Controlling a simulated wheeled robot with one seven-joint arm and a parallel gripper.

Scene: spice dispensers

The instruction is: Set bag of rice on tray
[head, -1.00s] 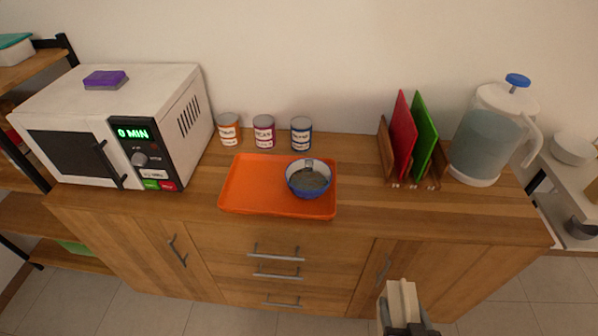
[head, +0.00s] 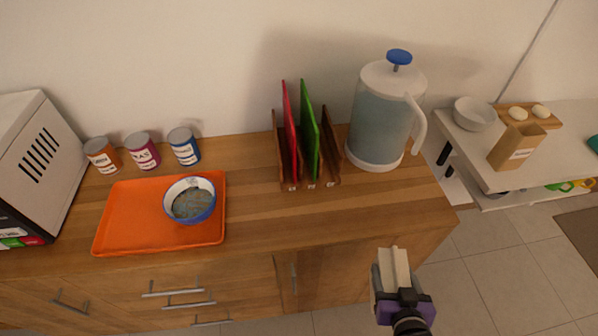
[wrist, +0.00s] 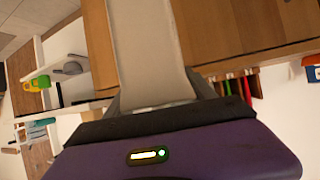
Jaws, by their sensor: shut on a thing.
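My gripper (head: 397,287) is shut on a pale cream, slim packet, which I take to be the bag of rice (head: 394,266); no label on it is readable. The gripper is in front of the cabinet, below the counter in the picture. In the wrist view the bag (wrist: 146,45) stretches away from the gripper (wrist: 158,98). The orange tray (head: 130,225) lies on the wooden counter, up and left of my gripper. A blue-and-white bowl (head: 190,201) with greyish contents stands on the tray's right part. The tray's left part is bare.
Three cans (head: 143,151) stand behind the tray, and a microwave (head: 38,150) at far left. A rack with red and green boards (head: 310,135) and a tall pitcher (head: 380,120) stand to the right. A brown paper bag (head: 515,148) and bowl (head: 474,113) are on the white side table.

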